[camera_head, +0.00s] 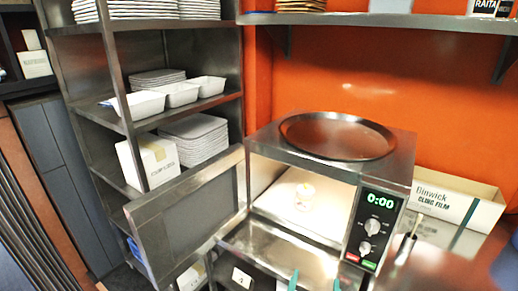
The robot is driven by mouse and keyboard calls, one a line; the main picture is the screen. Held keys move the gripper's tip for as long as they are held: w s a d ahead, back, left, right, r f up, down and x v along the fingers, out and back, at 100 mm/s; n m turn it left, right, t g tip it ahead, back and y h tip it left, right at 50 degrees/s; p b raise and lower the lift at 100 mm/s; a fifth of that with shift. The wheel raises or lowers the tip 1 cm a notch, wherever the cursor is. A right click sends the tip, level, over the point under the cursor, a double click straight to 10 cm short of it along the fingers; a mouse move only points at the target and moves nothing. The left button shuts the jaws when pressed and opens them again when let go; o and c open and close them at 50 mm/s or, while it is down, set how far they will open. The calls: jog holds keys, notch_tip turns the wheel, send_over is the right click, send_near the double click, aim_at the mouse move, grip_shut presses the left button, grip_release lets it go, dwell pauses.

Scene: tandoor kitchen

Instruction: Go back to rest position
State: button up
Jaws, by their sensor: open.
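My gripper (315,284) shows only as two teal fingertips at the bottom edge of the head view. The tips are apart, with nothing visible between them. They are in front of and below the microwave (385,200), whose door (190,215) stands wide open to the left. The rest of my arm is out of view.
A round dark tray (337,136) lies on top of the microwave. A steel rack (85,85) with plates and white dishes stands at the left. A cling film box (455,198) is at the right. A wall shelf (400,21) runs above. The open door projects into the space in front.

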jog(key=s+a+f+n+y, duration=0.2)
jog(key=s+a+f, duration=0.7)
jog(key=s+f, duration=0.35)
jog(key=s+a+t+y, duration=0.1)
jog(key=s+a, duration=0.1)
jog(key=s, duration=0.8)
jog(key=s+a+n+y, duration=0.1)
jog(key=s+a, duration=0.2)
jog(key=s, duration=0.7)
jog(key=shift+a+f+n+t, duration=0.25)
jog(key=shift+f+n+t, duration=0.05)
jog(key=shift+f+t, duration=0.15)
